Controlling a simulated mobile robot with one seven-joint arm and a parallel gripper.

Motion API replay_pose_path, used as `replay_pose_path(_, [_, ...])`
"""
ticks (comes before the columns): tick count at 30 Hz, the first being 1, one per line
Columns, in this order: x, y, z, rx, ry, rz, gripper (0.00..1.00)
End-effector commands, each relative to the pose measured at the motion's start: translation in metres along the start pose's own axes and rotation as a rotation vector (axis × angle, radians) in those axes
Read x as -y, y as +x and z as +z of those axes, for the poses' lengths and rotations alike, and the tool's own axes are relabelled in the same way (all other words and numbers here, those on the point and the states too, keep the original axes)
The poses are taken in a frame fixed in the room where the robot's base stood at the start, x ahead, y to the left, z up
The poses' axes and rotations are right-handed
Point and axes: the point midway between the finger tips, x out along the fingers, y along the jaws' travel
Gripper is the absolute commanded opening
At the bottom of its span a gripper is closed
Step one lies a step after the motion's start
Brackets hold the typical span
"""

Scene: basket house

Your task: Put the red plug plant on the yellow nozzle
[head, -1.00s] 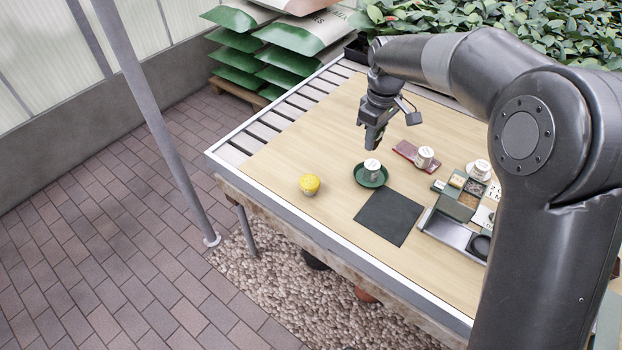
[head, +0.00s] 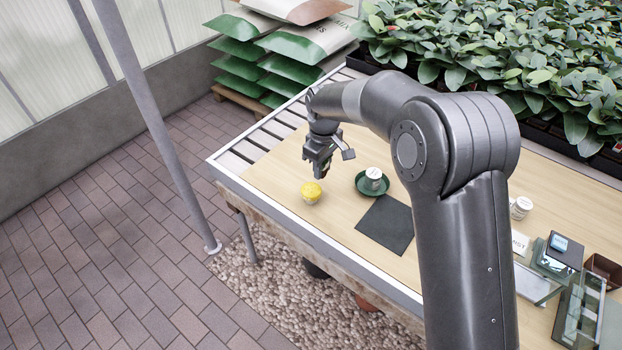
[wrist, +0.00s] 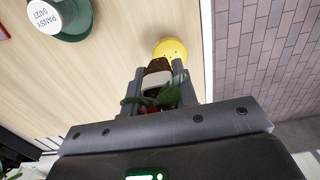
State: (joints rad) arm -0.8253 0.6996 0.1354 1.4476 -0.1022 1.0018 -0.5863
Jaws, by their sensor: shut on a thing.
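The yellow nozzle (head: 311,192) is a round yellow-topped piece standing on the wooden table top near its left front edge. It also shows in the wrist view (wrist: 170,48), just beyond my fingertips. My gripper (head: 318,173) points down above the table, close to the nozzle. In the wrist view my gripper (wrist: 160,78) is shut on the red plug plant (wrist: 165,97). The plant has green leaves, a little red, and a brown and pale lower part between the fingers. I cannot tell the exact height gap between plant and nozzle.
Trays of leafy plants (head: 490,60) fill the back. The table top around the nozzle is clear.

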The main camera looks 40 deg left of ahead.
Motion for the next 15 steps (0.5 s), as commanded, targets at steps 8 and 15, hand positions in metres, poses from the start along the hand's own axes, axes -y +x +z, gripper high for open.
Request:
replay_pose_path(8, [0.011,0.019,-0.029,0.0,0.0,0.0,0.05])
replay_pose_path(15, [0.012,0.047,-0.029,0.004,0.0,-0.002,0.05])
